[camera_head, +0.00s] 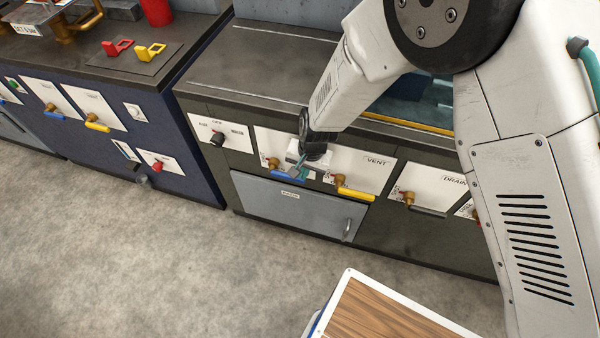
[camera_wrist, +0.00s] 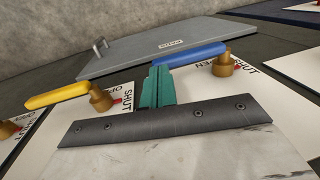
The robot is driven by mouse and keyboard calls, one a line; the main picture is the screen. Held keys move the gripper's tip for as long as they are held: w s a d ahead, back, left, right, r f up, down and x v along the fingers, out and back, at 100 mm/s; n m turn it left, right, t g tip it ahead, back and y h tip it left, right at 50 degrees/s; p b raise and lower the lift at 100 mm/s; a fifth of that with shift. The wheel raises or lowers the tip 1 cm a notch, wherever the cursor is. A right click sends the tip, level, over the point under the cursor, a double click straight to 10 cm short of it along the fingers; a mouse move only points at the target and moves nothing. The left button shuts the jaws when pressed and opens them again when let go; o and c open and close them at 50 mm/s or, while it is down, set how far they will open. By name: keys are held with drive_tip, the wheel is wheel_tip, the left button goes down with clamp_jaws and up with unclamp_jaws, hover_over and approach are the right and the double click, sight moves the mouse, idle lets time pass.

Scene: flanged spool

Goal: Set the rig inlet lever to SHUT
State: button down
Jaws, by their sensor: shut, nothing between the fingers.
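A blue lever (camera_head: 288,176) on a brass valve (camera_head: 273,162) lies about level on a white panel, pointing right from its hub. My arm hides that panel's name, so I cannot confirm it is the rig inlet. The blue lever (camera_wrist: 190,54) and its brass hub (camera_wrist: 222,65) also show in the wrist view, with SHUT and OPEN print by the hub. My gripper (camera_head: 297,172) is at this lever, its teal fingers (camera_wrist: 157,86) shut and empty, close to the lever's free end. I cannot tell whether they touch.
A yellow lever (camera_head: 355,194) on the VENT panel is just right, with the DRAIN panel (camera_head: 440,187) beyond. A grey drawer front (camera_head: 300,215) with a handle is below. A selector knob (camera_head: 217,138) is left. A wood-topped surface (camera_head: 390,310) stands in front; the floor left is clear.

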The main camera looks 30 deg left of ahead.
wheel_tip(320, 180, up, 2)
drive_tip(key=shift+w+r, duration=0.1)
drive_tip(key=shift+r, duration=0.15)
drive_tip(key=w+d+r, duration=0.2)
drive_tip(key=d+r, duration=0.1)
drive_tip(key=d, duration=0.5)
drive_tip(key=shift+d, duration=0.25)
drive_tip(key=s+d+r+m, duration=0.1)
drive_tip(key=s+d+r, duration=0.4)
drive_tip(key=d+r, duration=0.7)
drive_tip(key=s+d+r+t+h, duration=0.1)
drive_tip(key=s+d+r, duration=0.5)
drive_tip(key=d+r, duration=0.6)
drive_tip(key=s+d+r+m, duration=0.1)
drive_tip(key=s+d+r, duration=0.4)
drive_tip(key=d+r, duration=0.7)
drive_tip(key=d, duration=0.6)
drive_tip(key=shift+s+m+t+h, duration=0.25)
drive_tip(key=shift+m+t+h, duration=0.05)
drive_tip(key=shift+t+h, duration=0.1)
